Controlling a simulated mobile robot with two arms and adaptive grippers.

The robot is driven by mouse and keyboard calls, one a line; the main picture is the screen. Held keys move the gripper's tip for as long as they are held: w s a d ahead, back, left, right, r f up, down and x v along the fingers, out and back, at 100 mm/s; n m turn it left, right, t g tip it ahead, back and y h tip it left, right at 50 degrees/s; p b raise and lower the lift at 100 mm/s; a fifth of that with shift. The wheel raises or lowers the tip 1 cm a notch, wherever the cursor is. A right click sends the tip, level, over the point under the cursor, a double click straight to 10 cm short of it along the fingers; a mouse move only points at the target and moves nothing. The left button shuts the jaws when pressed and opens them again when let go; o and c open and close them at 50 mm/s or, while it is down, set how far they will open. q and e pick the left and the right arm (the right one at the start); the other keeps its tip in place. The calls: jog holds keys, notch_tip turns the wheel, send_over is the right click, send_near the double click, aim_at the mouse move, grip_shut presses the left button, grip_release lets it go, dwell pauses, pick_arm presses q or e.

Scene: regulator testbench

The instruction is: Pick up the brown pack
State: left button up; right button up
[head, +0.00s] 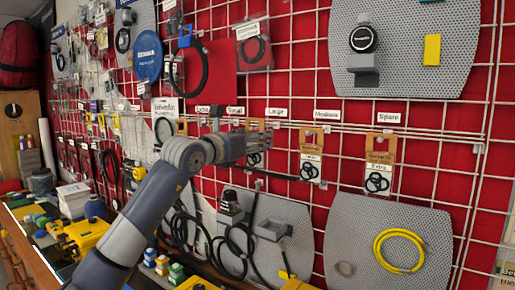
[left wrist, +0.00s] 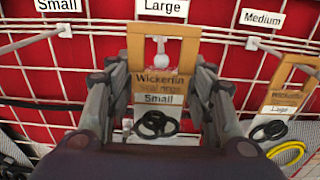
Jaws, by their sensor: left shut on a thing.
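A brown pack (left wrist: 160,53) with black rings in a clear bag hangs on the wire rack. Its print reads "Wickerlin Seal rings" and "Small". In the left wrist view it sits between the fingers of my left gripper (left wrist: 160,82), which is shut on its sides. In the head view the same gripper (head: 258,143) reaches in from the left and covers part of this pack (head: 254,124). A white hook end shows at the pack's top hole. My right gripper is not in view.
Similar brown packs hang to the right, one under "Medium" (head: 311,138) and one under "Spare" (head: 380,153). Grey perforated boards (head: 345,210) with a yellow cable ring (head: 399,250) stand below. Black cables hang close under my left arm.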

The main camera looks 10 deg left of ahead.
pick_arm(q)
jog(key=b+v, duration=0.6)
jog(key=v, duration=1.1)
jog(key=shift+w+f, duration=0.1)
